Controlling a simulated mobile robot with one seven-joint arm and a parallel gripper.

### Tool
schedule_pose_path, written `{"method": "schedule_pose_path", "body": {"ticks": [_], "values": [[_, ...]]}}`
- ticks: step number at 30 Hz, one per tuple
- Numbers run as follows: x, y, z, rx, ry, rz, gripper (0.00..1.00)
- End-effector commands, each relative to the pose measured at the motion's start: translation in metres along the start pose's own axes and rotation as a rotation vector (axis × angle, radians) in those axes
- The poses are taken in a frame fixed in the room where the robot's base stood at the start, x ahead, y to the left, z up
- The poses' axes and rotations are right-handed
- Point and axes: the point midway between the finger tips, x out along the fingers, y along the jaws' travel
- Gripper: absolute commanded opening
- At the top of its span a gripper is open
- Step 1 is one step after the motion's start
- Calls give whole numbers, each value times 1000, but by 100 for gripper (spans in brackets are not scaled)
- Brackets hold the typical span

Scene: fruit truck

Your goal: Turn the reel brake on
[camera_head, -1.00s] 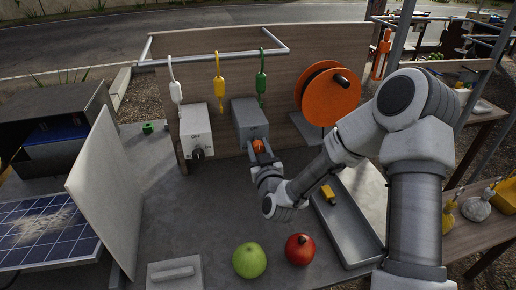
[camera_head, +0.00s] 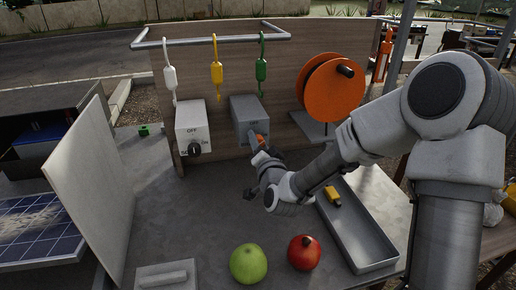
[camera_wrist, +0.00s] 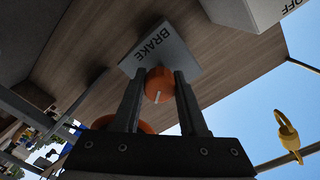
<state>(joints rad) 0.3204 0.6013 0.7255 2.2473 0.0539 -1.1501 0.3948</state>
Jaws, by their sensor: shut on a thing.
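The grey brake box (camera_head: 245,112) stands against the wooden back panel. In the wrist view its face (camera_wrist: 160,46) reads "BRAKE". The orange knob (camera_head: 259,139) sticks out from the box's front. In the wrist view the knob (camera_wrist: 158,82) has a white mark on its end, pointing toward the palm side of the picture. My gripper (camera_head: 264,149) reaches the knob from the front. In the wrist view my gripper's fingers (camera_wrist: 158,75) lie on both sides of the knob, shut on it. The orange reel (camera_head: 326,92) stands right of the box. The knob's marked setting is not readable.
A white switch box (camera_head: 192,128) marked "OFF" stands left of the brake box. White, yellow and green hooked weights (camera_head: 217,74) hang from a rail above. A green apple (camera_head: 248,263), a red fruit (camera_head: 304,252) and a grey tray (camera_head: 366,243) lie in front.

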Motion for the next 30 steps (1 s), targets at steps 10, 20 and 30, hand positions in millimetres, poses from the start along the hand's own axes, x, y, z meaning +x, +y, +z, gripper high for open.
{"method": "schedule_pose_path", "body": {"ticks": [10, 20, 30], "values": [[0, 2, 0, 315, -5, -1, 0], [0, 2, 0, 532, -11, -1, 0], [0, 1, 0, 623, -14, -1, 0]]}}
